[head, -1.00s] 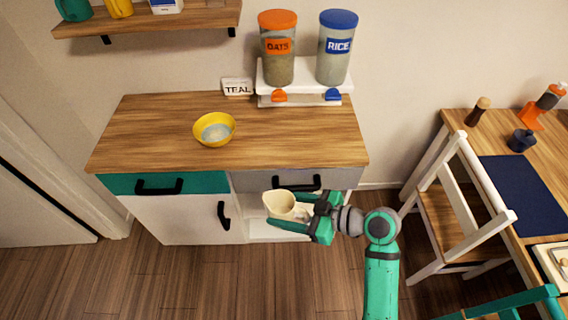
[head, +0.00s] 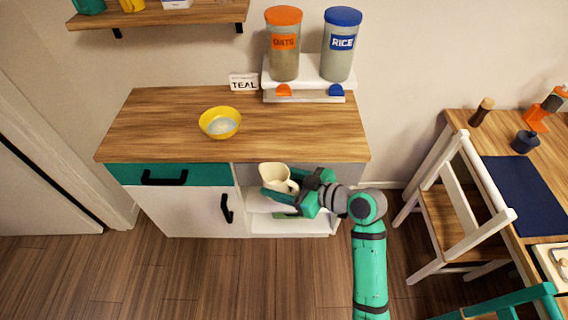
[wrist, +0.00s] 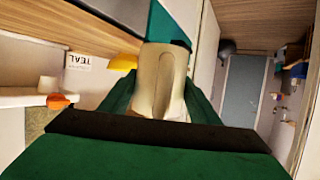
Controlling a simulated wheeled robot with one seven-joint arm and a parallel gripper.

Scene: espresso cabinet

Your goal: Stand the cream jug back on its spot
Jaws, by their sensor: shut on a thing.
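The cream jug (head: 275,177) is in my gripper (head: 284,190), in front of the cabinet's right side near the edge of the wooden top. My gripper is shut on the jug. In the wrist view the jug (wrist: 160,82) fills the space between the green fingers, its handle side facing the camera. The jug looks roughly upright in the head view, its opening visible from above. The jug's spot cannot be made out for certain.
A yellow bowl (head: 220,122) with pale contents stands on the wooden top (head: 170,125). A TEAL sign (head: 243,82) and a white dispenser stand (head: 308,78) with OATS and RICE jars are at the back. A white chair (head: 450,190) stands to the right. The top's front right is clear.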

